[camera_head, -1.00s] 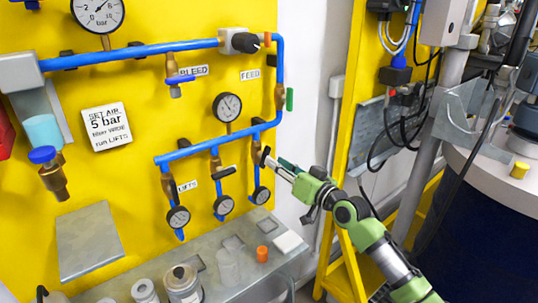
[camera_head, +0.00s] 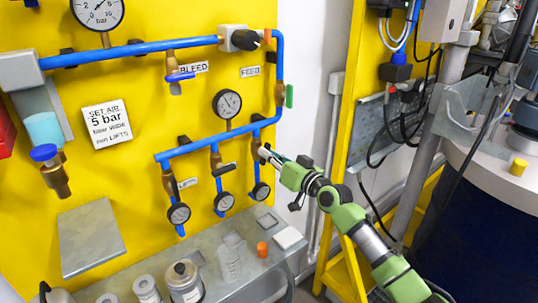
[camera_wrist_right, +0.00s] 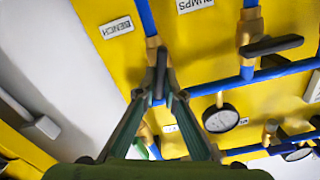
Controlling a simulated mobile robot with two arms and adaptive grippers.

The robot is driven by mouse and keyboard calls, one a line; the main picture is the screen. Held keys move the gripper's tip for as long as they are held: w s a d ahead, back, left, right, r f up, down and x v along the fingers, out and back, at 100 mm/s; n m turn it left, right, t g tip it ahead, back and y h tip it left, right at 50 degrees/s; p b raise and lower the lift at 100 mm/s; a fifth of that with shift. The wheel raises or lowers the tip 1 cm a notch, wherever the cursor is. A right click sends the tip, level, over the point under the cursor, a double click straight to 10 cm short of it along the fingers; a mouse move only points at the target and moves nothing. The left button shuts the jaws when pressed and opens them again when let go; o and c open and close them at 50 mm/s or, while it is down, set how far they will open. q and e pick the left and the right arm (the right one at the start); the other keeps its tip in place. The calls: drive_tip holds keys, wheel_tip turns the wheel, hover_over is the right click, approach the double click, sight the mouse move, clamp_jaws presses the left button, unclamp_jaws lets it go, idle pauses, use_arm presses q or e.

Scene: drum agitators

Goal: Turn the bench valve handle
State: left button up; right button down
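The bench valve handle (camera_wrist_right: 161,72) is a dark lever on a brass valve body, beside the "BENCH" label (camera_wrist_right: 116,27) in the right wrist view. It lies lengthwise between the two fingertips of my right gripper (camera_wrist_right: 161,88). The fingers stand one on each side, and a narrow gap seems to show between them and the lever; contact is not clear. In the head view my right gripper (camera_head: 267,154) reaches the rightmost lower valve from the right and mostly covers its handle. My left gripper is not in view.
A neighbouring valve with a black handle (camera_wrist_right: 272,46) sits close by under the "PUMPS" label (camera_wrist_right: 194,4). Gauges (camera_head: 261,191) hang below the blue pipes (camera_head: 215,145) on the yellow panel. A grey shelf (camera_head: 262,272) with jars is below. A yellow frame (camera_head: 341,130) stands right.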

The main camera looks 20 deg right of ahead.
drive_tip(key=shift+m, duration=0.3)
drive_tip(key=shift+w+d+f+m+p, duration=0.15)
drive_tip(key=shift+m+p, duration=0.45)
drive_tip(key=shift+m, duration=2.7)
drive_tip(key=shift+s+d+f+m+p, duration=0.15)
drive_tip(key=shift+m+p, duration=0.45)
drive_tip(key=shift+m, duration=2.7)
drive_tip(key=shift+w+a, duration=0.1)
drive_tip(key=c, duration=2.1)
unclamp_jaws()
drive_tip(key=shift+c, duration=0.2)
